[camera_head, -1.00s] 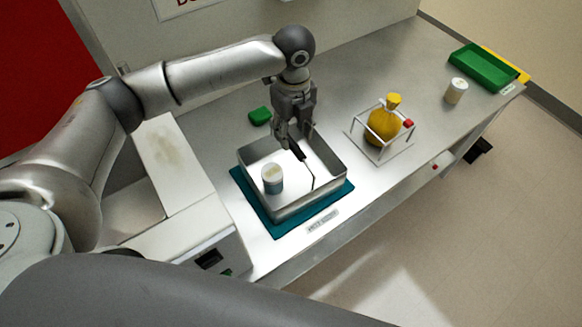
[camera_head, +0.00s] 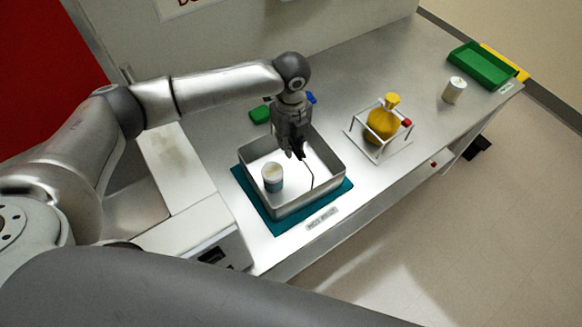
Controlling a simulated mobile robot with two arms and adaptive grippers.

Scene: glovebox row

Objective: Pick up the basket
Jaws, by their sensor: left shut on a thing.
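The basket (camera_head: 325,182) is a square, open metal box on a teal mat (camera_head: 276,227) at the near edge of the counter. A thin dark handle (camera_head: 311,173) rises from its near side. A white jar with a blue-grey band (camera_head: 272,177) stands inside, toward the left. My left gripper (camera_head: 298,155) reaches down over the middle of the basket, its fingers close together and shut at the top of the handle. The exact contact is small and partly hidden by the fingers. My right gripper is out of view.
A white jar (camera_head: 454,90) and a green tray (camera_head: 481,66) stand farther right. Bare counter lies between.

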